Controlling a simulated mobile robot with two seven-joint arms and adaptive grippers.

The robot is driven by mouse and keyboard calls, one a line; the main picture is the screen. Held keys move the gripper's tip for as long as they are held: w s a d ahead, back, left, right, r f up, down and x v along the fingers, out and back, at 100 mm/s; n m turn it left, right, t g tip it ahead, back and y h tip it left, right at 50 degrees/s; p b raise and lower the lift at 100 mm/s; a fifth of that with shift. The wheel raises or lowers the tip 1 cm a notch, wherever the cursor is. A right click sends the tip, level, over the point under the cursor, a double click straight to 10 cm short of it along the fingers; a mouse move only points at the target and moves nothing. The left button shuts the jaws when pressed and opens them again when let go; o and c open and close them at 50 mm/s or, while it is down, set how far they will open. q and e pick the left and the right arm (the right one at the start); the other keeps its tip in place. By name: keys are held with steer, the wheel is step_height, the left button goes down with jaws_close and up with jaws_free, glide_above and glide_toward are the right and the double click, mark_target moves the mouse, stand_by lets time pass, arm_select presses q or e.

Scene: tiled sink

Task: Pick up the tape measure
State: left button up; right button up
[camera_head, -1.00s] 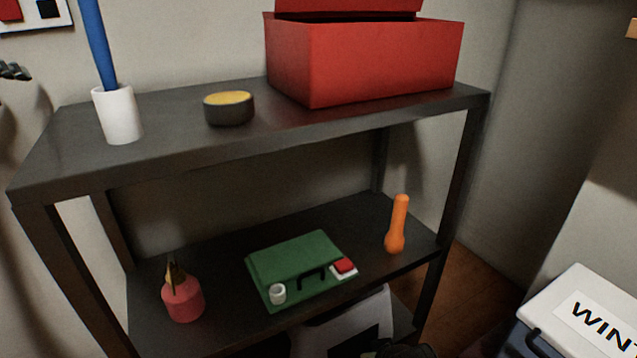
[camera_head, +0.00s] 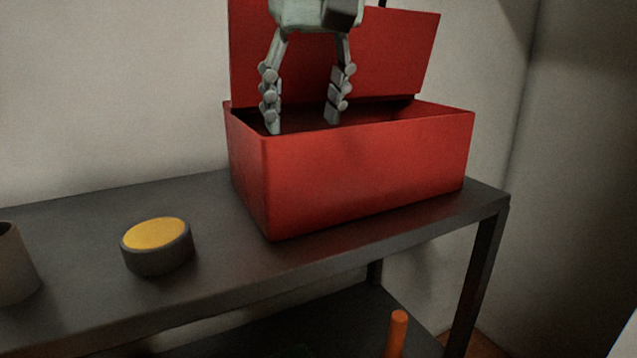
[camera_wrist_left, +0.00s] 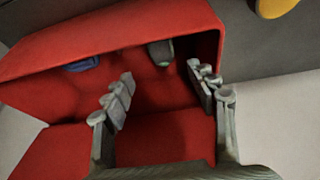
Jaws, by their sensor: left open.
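A round dark disc with a yellow top (camera_head: 155,247) sits on the upper shelf, left of the red box; it may be the tape measure, though I cannot be sure. Its yellow part also shows at the top right edge of the left wrist view (camera_wrist_left: 276,7). My left gripper (camera_head: 302,123) is open, fingers pointing down at the mouth of the red box (camera_head: 365,170). In the left wrist view the gripper (camera_wrist_left: 160,76) shows nothing held. Inside the box lie a small grey-green thing (camera_wrist_left: 161,52) and a blue thing (camera_wrist_left: 82,64), both partly seen. My right gripper is not in view.
The box's red lid (camera_head: 400,55) stands open behind my gripper. An orange flashlight-like thing (camera_head: 397,335) stands on the lower shelf.

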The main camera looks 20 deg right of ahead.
arm_select(q)
steer(key=shift+d+f+y, duration=0.1)
steer(key=shift+f+y, duration=0.2)
steer(key=shift+f, duration=0.05)
steer(key=x, duration=0.7)
steer(key=shift+s+f, duration=0.2)
steer(key=shift+f, duration=0.2)
steer(key=shift+c, duration=0.6)
jaws_close()
